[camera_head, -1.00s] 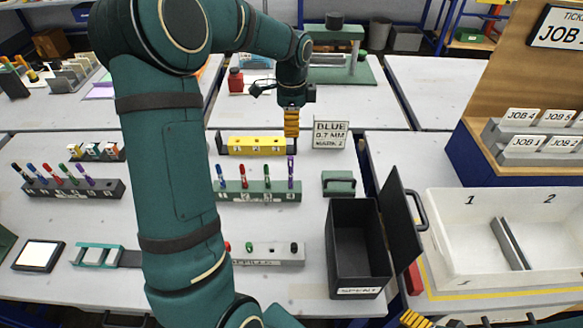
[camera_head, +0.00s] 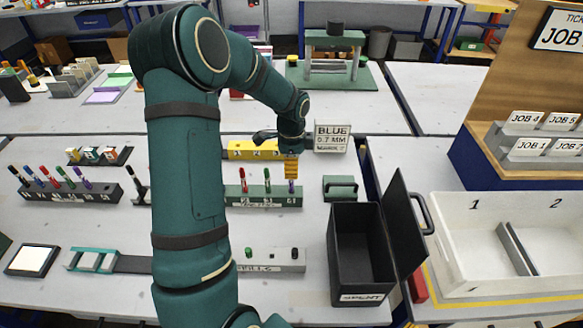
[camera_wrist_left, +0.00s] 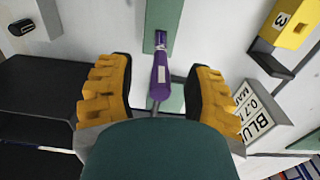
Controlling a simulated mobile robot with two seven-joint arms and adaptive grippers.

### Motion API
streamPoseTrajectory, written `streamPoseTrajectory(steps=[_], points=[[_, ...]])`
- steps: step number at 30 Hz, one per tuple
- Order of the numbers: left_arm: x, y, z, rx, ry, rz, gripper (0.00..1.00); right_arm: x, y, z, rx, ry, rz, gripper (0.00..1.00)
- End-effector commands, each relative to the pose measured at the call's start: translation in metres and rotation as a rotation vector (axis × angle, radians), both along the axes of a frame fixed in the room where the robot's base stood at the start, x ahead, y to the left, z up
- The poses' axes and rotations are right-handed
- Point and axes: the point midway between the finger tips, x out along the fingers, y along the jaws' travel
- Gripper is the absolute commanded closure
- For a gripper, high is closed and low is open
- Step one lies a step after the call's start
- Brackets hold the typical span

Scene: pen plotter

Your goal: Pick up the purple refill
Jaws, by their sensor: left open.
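The purple refill (camera_head: 291,187) stands upright at the right end of the green rack (camera_head: 262,202). In the left wrist view the purple refill (camera_wrist_left: 161,75) lies between the two yellow fingers, with gaps on both sides. My left gripper (camera_head: 291,170) is directly above the rack's right end, and its fingers hide the refill's upper part in the head view. In the wrist view my left gripper (camera_wrist_left: 158,95) is open and empty. My right gripper is out of view.
A yellow block (camera_head: 240,150) and the BLUE 0.7 MM sign (camera_head: 331,137) stand just behind. Red and green refills share the rack. A black open box (camera_head: 357,262) stands front right, beside a white divided bin (camera_head: 460,240).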

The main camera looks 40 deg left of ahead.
Motion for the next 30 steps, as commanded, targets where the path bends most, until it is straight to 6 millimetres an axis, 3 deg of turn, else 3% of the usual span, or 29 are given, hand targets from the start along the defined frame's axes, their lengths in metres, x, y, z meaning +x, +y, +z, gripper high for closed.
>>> streamPoseTrajectory(steps=[9,10,15,25,30], points=[[0.000,0.000,-0.005,0.000,-0.001,0.000,0.48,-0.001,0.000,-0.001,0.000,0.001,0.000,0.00],[0.000,0.000,-0.005,0.000,-0.001,0.000,0.53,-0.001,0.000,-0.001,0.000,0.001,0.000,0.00],[0.000,0.000,-0.005,0.000,-0.001,0.000,1.00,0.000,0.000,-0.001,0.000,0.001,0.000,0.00],[0.000,0.000,-0.004,0.000,-0.001,0.000,1.00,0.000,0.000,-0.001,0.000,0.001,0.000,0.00],[0.001,0.000,0.011,0.001,-0.004,0.000,1.00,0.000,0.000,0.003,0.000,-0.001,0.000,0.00]])
